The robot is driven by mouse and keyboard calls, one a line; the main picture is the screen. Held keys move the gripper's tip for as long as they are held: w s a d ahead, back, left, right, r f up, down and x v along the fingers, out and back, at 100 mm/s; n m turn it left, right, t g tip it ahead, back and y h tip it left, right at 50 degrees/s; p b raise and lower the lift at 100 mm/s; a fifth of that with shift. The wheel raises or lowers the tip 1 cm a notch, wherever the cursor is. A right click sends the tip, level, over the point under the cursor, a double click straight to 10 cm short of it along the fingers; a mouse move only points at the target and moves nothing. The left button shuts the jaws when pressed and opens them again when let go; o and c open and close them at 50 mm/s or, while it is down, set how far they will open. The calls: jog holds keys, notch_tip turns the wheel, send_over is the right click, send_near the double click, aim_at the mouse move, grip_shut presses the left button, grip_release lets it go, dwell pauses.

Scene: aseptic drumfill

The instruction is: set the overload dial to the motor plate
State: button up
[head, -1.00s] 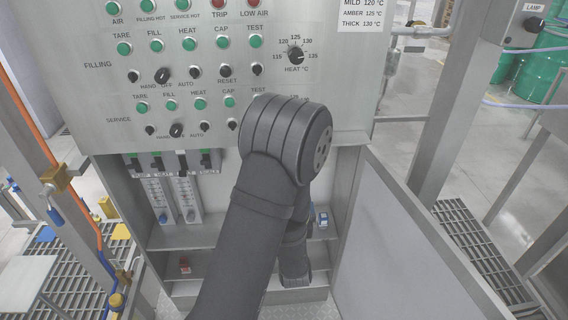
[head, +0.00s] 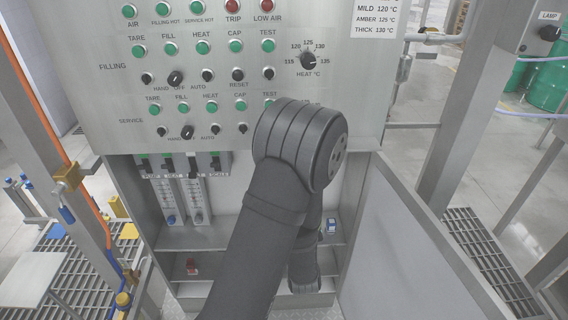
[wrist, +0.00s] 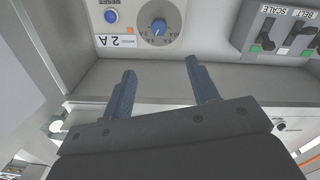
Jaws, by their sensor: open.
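The overload dial (wrist: 158,30) is a grey round scale with a blue knob at the top of the wrist view. The picture there is upside down. The motor plate (wrist: 116,41), a white label reading 2 A, sits to the left of the dial. A blue button (wrist: 111,16) is above the plate. My gripper (wrist: 163,72) is open and empty, its two blue-grey fingers pointing toward the dial, apart from it. The knob's exact setting is too small to read. In the head view my arm hides the gripper and the dial.
The control panel (head: 215,128) with green lamps and black knobs stands above the open cabinet. Switches (head: 190,163) hang at the cabinet's left. A shelf (head: 215,238) lies below, with a red item (head: 192,266) lower down. The open door (head: 400,250) is at the right.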

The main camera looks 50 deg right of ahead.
jog(key=w+d+n, duration=0.6)
jog(key=w+d, duration=0.7)
jog(key=shift+d+n, duration=0.3)
jog(key=shift+n, duration=0.1)
jog(key=shift+r, duration=0.1)
jog(key=shift+c, duration=0.2)
jog(key=c, duration=0.9)
